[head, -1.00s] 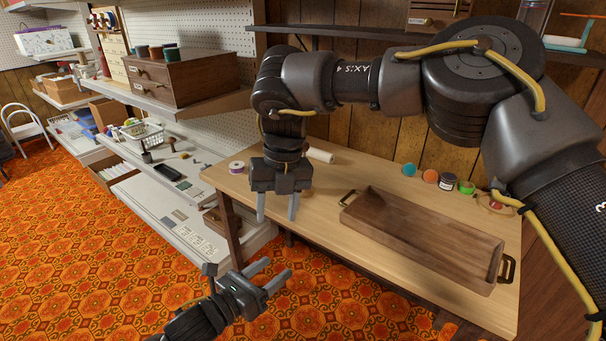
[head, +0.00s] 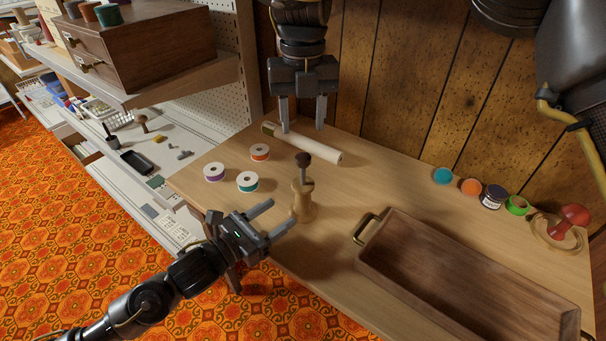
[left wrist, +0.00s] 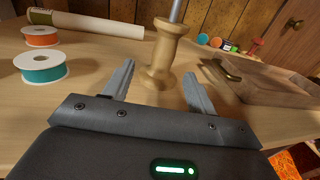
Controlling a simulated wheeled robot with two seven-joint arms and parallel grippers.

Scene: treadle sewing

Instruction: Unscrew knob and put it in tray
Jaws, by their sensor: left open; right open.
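A dark brown knob (head: 303,159) sits on top of an upright pale wooden post (head: 302,200) near the table's front left edge. My left gripper (head: 283,213) is open and level, its fingers pointing at the post from the left. In the left wrist view the post (left wrist: 160,58) stands just ahead of the open fingertips, with a grey rod (left wrist: 177,10) above it; the knob is out of that view. My right gripper (head: 302,130) points down, open and empty, and appears above the knob. The brown wooden tray (head: 455,241) lies empty at the right.
Several thread spools, including a teal one (head: 247,181), lie left of the post. A cream roll (head: 310,146) lies behind it. Shelves (head: 180,88) stand at the left.

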